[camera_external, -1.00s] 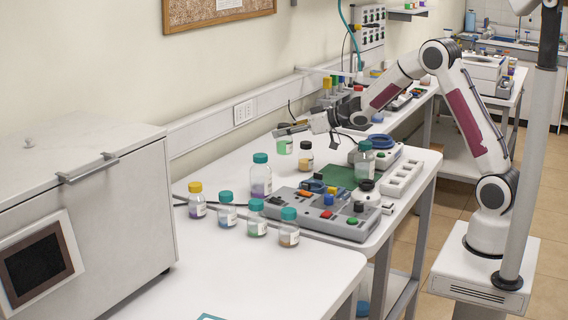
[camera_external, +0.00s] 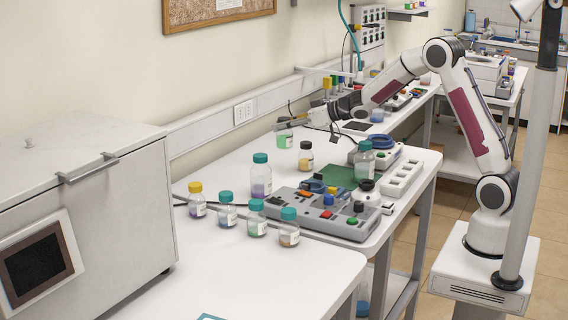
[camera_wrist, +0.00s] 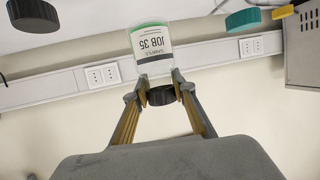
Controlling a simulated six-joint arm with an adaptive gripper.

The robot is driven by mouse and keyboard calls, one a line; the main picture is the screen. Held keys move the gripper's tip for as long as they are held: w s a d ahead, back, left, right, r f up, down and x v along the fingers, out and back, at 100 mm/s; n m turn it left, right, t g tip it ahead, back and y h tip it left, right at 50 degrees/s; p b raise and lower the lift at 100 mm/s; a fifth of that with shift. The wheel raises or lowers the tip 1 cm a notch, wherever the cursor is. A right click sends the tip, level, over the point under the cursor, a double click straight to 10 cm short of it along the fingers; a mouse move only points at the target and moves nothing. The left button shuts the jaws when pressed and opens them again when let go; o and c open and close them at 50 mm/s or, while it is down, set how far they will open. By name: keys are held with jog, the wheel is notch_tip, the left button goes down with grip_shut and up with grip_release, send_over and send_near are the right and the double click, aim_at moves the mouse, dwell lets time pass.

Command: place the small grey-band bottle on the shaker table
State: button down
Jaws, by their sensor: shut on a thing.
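My gripper (camera_wrist: 160,92) is shut on a small bottle (camera_wrist: 152,52) with green contents, a white label and a dark cap; the fingers close around the cap end. The label appears upside down in the wrist view. In the external view the held bottle (camera_external: 285,140) hangs below my gripper over the back left of the bench, seemingly clear of the surface.
A black-capped bottle (camera_external: 306,158) stands close to the held one. A tall teal-capped bottle (camera_external: 261,178) and several smaller bottles stand at the front left. A grey control box (camera_external: 345,226) with coloured parts is at the front.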

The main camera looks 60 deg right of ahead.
aim_at(283, 118)
notch_tip(283, 118, up, 2)
jog(key=shift+r, duration=1)
jog(key=w+a+n+y, duration=0.1)
jog(key=w+a+y, duration=0.1)
jog(key=a, duration=1.5)
jog(key=w+a+n+y, duration=0.1)
jog(key=w+a+n, duration=0.15)
jog(key=a, duration=1.35)
jog(key=s+a+g+y, duration=0.2)
jog(key=s+a, duration=0.1)
jog(key=a, duration=1)
jog(key=shift+n, duration=0.25)
jog(key=shift+s+f, duration=0.1)
jog(key=shift+f, duration=2.55)
jog(key=shift+f, duration=0.1)
notch_tip(283, 118, down, 6)
